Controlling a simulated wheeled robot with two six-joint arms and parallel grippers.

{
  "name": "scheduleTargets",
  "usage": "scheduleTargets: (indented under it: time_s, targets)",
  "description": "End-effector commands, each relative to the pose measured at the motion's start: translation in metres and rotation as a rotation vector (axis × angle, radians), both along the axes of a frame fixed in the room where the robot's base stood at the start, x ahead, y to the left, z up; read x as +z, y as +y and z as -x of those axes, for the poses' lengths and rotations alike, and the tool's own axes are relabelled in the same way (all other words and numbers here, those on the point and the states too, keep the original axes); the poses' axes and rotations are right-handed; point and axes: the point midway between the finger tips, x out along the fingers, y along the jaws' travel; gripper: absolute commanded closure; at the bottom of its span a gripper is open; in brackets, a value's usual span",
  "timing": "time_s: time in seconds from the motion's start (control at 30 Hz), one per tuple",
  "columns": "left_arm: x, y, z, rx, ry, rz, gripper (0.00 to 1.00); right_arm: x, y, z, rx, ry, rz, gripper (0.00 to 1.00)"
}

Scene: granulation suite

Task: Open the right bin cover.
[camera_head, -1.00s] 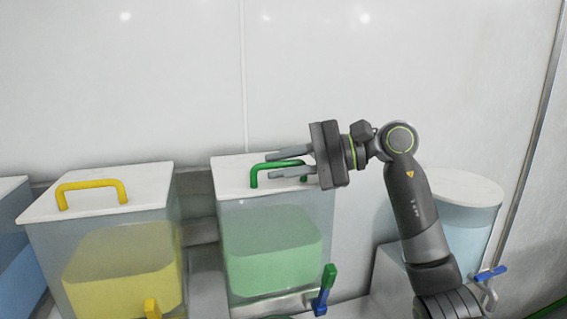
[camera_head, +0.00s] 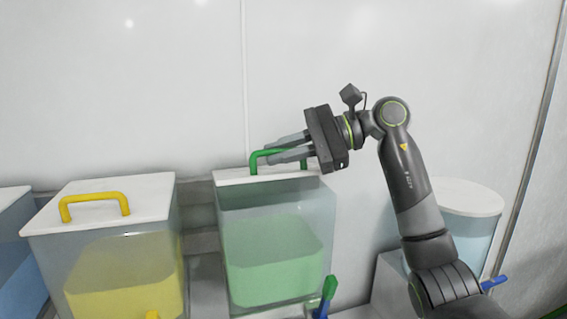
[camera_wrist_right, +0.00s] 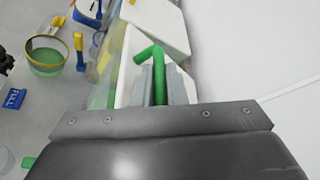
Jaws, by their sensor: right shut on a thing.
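The right bin (camera_head: 272,240) is a clear box with green contents. Its white cover (camera_head: 236,174) carries a green handle (camera_head: 258,158). My right gripper (camera_head: 287,148) is shut on that handle, coming in from the right. In the head view the cover's front edge looks raised above the bin's rim, and the cover seems tilted. In the right wrist view the green handle (camera_wrist_right: 158,75) passes between the two fingers (camera_wrist_right: 162,88), with the white cover (camera_wrist_right: 128,80) beneath. My left gripper is out of view.
A bin with yellow contents (camera_head: 125,270) and a white lid with a yellow handle (camera_head: 95,200) stands to the left. A round white-lidded container (camera_head: 465,198) stands behind my right arm. A white wall (camera_head: 120,90) rises behind the bins.

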Motion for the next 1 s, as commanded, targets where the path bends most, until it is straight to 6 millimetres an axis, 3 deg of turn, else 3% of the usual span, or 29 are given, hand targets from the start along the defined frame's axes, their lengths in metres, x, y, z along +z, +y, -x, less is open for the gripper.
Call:
scheduleTargets:
  time_s: [0.1,0.4,1.0]
  targets:
    - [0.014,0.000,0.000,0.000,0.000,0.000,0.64,0.019,0.002,-0.008,0.000,0.088,0.017,1.00]
    - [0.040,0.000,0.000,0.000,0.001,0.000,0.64,0.041,0.006,-0.025,0.000,0.264,0.051,1.00]
    - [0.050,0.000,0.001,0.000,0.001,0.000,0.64,0.045,0.007,-0.035,0.001,0.343,0.068,1.00]
